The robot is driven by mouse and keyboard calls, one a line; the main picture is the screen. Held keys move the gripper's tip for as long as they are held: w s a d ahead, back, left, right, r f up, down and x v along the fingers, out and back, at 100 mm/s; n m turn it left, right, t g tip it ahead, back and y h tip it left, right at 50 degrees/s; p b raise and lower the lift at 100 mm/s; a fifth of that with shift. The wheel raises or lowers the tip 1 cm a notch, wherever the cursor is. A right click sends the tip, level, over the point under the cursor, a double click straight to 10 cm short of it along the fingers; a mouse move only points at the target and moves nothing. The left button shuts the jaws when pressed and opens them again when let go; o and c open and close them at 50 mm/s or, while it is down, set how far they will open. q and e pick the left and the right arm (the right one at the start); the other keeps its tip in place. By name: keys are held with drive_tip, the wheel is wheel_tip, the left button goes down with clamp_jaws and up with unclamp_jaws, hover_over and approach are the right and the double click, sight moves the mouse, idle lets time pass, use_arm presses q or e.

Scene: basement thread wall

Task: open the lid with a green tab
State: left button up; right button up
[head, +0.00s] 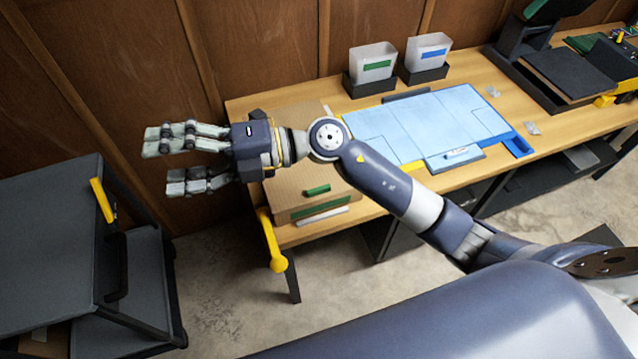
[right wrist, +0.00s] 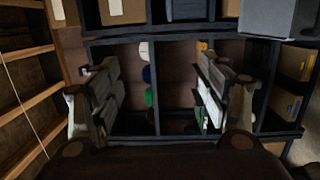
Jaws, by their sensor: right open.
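A brown cardboard-coloured box (head: 283,212) stands at the left end of the wooden table, with its flat lid on top, closed as far as I can see. A green tab (head: 317,190) sits at the lid's front edge, above a green strip on the box's front. My right forearm and hand cross over the lid and hide part of it. My right gripper (head: 162,163) is open and empty, left of the box and apart from it, fingers pointing left. Its two spread fingers also show in the right wrist view (right wrist: 157,85). My left gripper is not in view.
A dark cart (head: 60,230) with a yellow handle stands at the left. A blue mat (head: 425,120) covers the table's middle. Two bins (head: 373,62) stand behind it. A yellow bar (head: 270,240) hangs at the table's left front corner. The wrist view shows shelves (right wrist: 175,121).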

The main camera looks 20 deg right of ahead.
wheel_tip(320, 180, down, 8)
drive_tip(key=d+n+g+h, duration=0.2)
drive_tip(key=n+g+h, duration=0.1)
drive_tip(key=h, duration=0.2)
drive_tip(key=m+t+h, duration=0.1)
drive_tip(key=h, duration=1.2)
hover_over(319, 189)
wheel_tip(319, 189, down, 7)
wheel_tip(319, 189, down, 10)
drive_tip(key=p, duration=0.3)
drive_tip(key=shift+c, duration=0.6)
